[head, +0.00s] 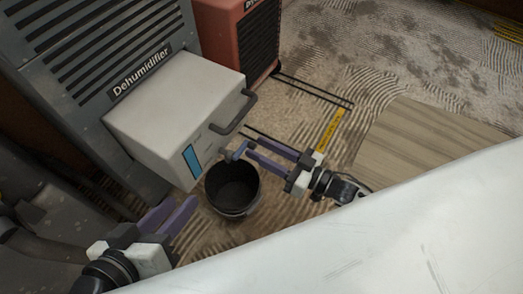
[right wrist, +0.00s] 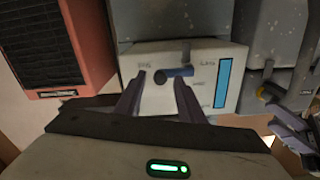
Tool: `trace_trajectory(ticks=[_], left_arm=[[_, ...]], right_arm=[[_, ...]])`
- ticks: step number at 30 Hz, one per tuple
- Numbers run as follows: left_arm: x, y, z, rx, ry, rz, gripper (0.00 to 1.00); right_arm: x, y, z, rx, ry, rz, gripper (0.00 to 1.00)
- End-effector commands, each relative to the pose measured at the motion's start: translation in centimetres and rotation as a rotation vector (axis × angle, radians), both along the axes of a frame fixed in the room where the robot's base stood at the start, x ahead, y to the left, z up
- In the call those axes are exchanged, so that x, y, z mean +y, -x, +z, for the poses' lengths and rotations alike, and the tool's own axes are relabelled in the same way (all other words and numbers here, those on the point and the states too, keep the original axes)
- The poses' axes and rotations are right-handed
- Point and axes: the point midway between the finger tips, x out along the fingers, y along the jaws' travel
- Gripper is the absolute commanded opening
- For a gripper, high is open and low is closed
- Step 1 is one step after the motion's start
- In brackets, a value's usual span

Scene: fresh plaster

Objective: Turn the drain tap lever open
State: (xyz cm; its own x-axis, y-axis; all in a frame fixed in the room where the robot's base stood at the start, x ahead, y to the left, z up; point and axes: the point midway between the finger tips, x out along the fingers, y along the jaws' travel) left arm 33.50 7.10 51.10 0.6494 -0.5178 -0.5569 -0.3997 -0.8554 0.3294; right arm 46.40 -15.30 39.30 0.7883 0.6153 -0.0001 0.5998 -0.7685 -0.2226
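The drain tap lever (right wrist: 174,73) is a short blue-grey handle on the front of the white tank (right wrist: 215,65). It lies roughly sideways, between small printed labels too blurred to read. In the head view the lever (head: 237,151) shows at the tank's lower right, above the bucket. My right gripper (head: 250,150) is at the lever with its purple fingers apart. In the right wrist view the gripper (right wrist: 160,80) is open, with the lever's rounded end between the fingertips; contact is unclear. My left gripper (head: 170,210) is open and empty, left of the bucket.
A black bucket (head: 232,188) stands on the floor below the lever. The tank has a dark handle (head: 238,115) and belongs to the grey dehumidifier (head: 90,60). A red machine (head: 236,35) stands behind. A white surface (head: 400,225) fills the lower right.

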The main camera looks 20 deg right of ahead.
Motion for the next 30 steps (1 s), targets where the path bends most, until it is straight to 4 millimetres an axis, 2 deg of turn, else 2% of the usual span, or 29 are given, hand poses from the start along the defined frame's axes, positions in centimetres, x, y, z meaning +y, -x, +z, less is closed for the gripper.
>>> trace_trajectory(ticks=[10,16,17,30], left_arm=[[-0.07,0.01,0.20,-0.005,0.006,0.000,0.31],[-0.07,0.00,0.19,-0.005,0.006,0.000,0.31],[-0.06,0.00,0.18,-0.005,0.006,-0.001,0.31],[0.23,0.01,0.22,0.005,-0.019,0.001,0.31]], right_arm=[[0.33,-0.35,0.03,0.001,-0.001,0.000,0.35],[0.31,-0.34,0.02,0.001,-0.001,0.000,0.02],[0.31,-0.33,0.02,0.001,-0.001,0.000,0.00],[0.30,-0.31,0.71,-0.054,0.070,-0.001,0.00]])
